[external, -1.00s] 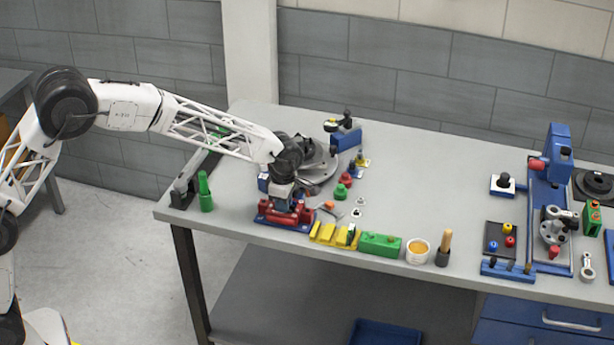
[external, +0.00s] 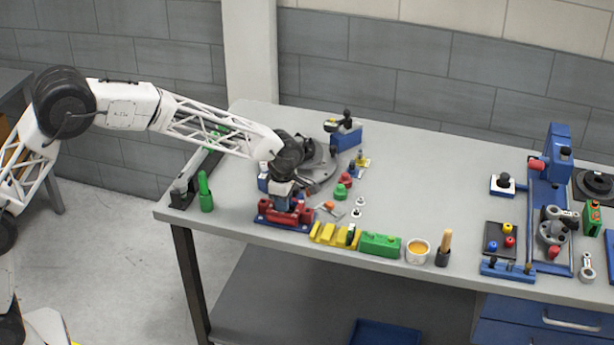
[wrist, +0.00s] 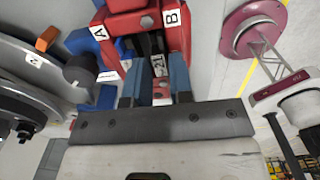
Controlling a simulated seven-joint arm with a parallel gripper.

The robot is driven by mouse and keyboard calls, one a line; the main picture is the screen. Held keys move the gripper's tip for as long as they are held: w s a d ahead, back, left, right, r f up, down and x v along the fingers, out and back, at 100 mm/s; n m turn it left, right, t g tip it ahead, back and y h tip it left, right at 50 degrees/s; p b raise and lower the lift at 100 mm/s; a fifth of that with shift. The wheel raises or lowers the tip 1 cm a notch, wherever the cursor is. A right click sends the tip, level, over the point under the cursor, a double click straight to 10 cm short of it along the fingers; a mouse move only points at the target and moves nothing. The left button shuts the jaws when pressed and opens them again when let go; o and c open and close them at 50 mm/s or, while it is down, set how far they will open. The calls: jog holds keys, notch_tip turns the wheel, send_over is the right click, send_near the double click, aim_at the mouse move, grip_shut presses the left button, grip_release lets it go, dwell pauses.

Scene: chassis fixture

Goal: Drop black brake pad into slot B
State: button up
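The red caliper-like fixture (external: 286,212) stands on a blue base at the bench's front left. In the wrist view the red fixture (wrist: 135,22) carries white labels A and B, B at the right. Dark parts (wrist: 152,45) and a small "21" label show in the gap between its red sides. I cannot tell which of them is the black brake pad. My gripper (wrist: 154,68) is over this gap, its two blue-grey fingers apart with a gap between them. A reddish piece shows between the fingers. In the external view the fingertips are hidden.
A yellow rack (external: 328,233) and green block (external: 380,245) stand right of the fixture. A grey disc (external: 318,168) lies behind it. A green bottle (external: 205,192) stands left.

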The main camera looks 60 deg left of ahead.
jog(key=shift+r, duration=1.05)
jog(key=shift+o, duration=0.2)
jog(key=o, duration=0.5)
jog(key=shift+r, duration=0.15)
jog(key=shift+r, duration=2.15)
